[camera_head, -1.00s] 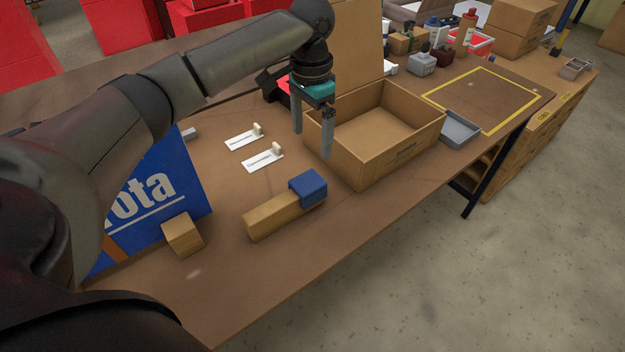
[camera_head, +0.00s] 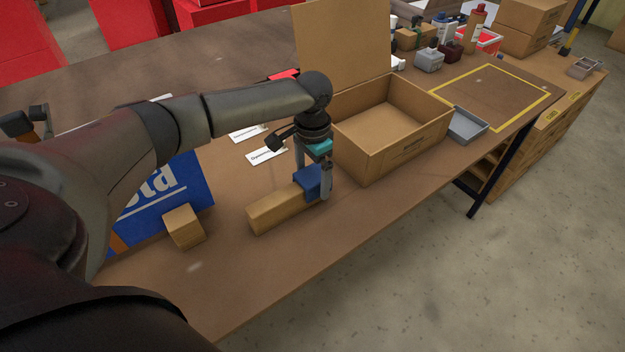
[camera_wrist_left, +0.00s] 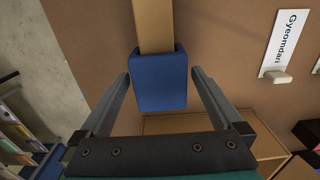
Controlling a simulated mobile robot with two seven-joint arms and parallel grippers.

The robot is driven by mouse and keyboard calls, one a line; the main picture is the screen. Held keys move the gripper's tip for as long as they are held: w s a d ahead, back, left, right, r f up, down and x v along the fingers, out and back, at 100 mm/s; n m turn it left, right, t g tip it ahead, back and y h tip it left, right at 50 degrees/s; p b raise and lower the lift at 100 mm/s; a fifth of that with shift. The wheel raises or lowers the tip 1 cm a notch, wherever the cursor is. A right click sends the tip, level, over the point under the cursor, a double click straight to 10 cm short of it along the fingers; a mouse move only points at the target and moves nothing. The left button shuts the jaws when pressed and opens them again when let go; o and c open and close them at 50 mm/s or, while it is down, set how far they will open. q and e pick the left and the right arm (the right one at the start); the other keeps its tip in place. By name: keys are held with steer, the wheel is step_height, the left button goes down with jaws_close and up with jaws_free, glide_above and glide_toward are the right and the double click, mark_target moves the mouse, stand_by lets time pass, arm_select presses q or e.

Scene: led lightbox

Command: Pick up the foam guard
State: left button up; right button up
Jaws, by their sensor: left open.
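The blue foam guard (camera_head: 308,180) sits as a cap over the far right end of a long tan block (camera_head: 275,211) lying on the table. In the left wrist view the guard (camera_wrist_left: 162,88) shows between the two fingers, with the block (camera_wrist_left: 153,26) running away from it. My left gripper (camera_head: 313,186) is open and lowered around the guard, one finger on each side. Gaps show between guard and fingers in the wrist view. My right gripper is not in view.
An open cardboard box (camera_head: 397,140) stands just right of my left gripper. A small tan block (camera_head: 184,227) and a blue printed panel (camera_head: 172,190) are to the left. White label cards (camera_head: 266,155) lie behind. The table's front edge is close to the guard.

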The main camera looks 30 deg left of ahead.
arm_select(q)
steer(key=shift+c, duration=0.4)
steer(key=c, duration=1.2)
